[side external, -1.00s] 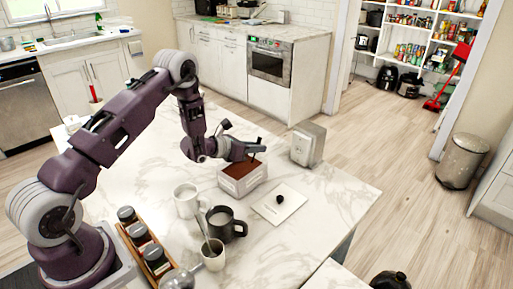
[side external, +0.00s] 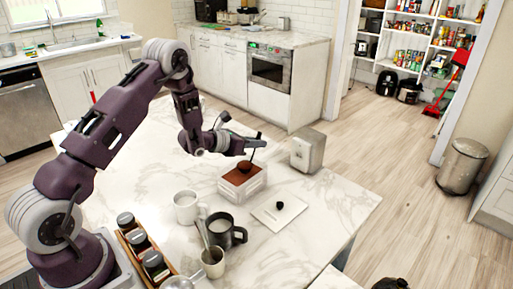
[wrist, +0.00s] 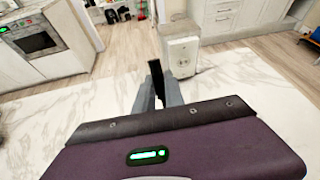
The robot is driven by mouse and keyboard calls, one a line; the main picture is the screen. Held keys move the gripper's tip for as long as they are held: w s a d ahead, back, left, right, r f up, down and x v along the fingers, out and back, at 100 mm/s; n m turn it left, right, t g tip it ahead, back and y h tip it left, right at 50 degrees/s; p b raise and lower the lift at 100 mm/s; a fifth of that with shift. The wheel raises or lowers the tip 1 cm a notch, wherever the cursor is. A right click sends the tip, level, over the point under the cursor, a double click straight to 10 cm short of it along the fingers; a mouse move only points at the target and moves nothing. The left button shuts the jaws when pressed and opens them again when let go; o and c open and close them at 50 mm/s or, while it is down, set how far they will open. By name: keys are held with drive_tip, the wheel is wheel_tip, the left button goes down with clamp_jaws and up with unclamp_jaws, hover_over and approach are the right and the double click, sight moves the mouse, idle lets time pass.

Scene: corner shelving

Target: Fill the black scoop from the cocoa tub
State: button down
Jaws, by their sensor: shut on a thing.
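The cocoa tub (side external: 243,194) is a white open box of brown cocoa on the marble counter. My gripper (side external: 252,143) is above it, shut on the handle of the black scoop (side external: 246,167). The scoop's bowl is over the cocoa, at or just above its surface, and brown shows at its top. How full it is cannot be told for sure. In the wrist view the scoop's dark handle (wrist: 155,78) stands between my fingertips (wrist: 160,92); the bowl and tub are hidden there.
A white lid with a black knob (side external: 279,212) lies right of the tub. A grey metal box (side external: 307,150) stands behind right. A white mug (side external: 187,207), a dark mug (side external: 223,231), a cup with a spoon (side external: 213,263) and a jar rack (side external: 139,240) stand nearer the camera.

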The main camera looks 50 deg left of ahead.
sight(259, 133)
drive_tip(key=shift+r, duration=1.7)
